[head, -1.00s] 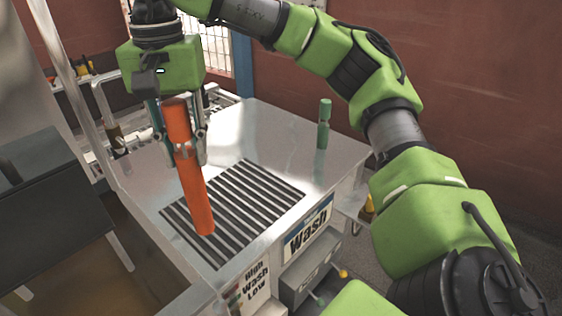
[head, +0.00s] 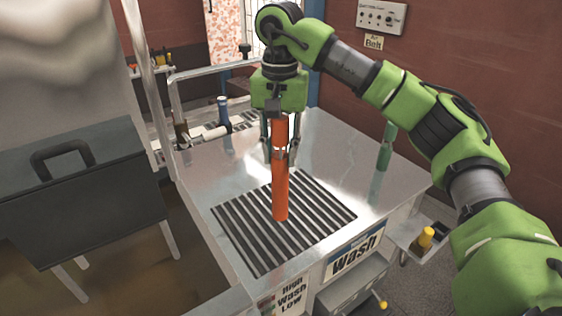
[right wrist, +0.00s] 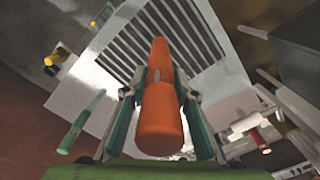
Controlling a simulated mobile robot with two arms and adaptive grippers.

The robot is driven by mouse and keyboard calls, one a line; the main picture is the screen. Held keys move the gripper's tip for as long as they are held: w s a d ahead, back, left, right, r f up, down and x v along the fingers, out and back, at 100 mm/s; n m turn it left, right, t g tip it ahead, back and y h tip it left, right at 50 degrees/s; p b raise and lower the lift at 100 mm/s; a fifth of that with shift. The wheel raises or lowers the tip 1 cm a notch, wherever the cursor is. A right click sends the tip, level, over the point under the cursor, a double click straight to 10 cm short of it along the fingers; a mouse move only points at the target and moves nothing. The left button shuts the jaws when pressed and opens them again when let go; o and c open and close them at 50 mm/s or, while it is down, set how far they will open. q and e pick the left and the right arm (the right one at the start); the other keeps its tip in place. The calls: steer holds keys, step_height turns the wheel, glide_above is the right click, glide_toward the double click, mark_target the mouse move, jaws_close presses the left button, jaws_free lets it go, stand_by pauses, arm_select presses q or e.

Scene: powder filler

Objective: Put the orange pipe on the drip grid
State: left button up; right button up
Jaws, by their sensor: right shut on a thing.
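The orange pipe (head: 280,190) is upright over the drip grid (head: 240,232), a slatted dark panel in the metal worktop. My right gripper (head: 279,155) is shut on the pipe around its upper half. The pipe's lower end appears at or just above the middle of the grid; I cannot tell whether it touches. In the right wrist view the pipe (right wrist: 160,100) lies between the fingers (right wrist: 160,105), with the grid (right wrist: 135,40) beyond it. My left gripper is not in view.
A green pipe (head: 386,147) stands on the worktop's right side. A blue-topped item (head: 223,112) stands behind at the left. A dark box with a handle (head: 80,190) is at the left. A yellow item (head: 426,237) sits on a side shelf at the right. Bare metal surrounds the grid.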

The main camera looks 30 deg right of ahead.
mark_target(280, 166)
steer(key=shift+w+d, duration=0.1)
steer(key=shift+w, duration=0.1)
steer(key=shift+w+d+f, duration=0.1)
steer(key=shift+w+f, duration=0.05)
steer(key=shift+f, duration=0.2)
step_height(280, 166, down, 3)
steer(key=p, duration=0.2)
steer(key=shift+w+d+p, duration=0.15)
steer(key=shift+p, duration=0.15)
steer(key=shift+f, duration=0.35)
steer(key=shift+f+b, duration=0.15)
steer(key=shift+b, duration=0.15)
steer(key=o, duration=1.1)
steer(key=shift+c, duration=0.2)
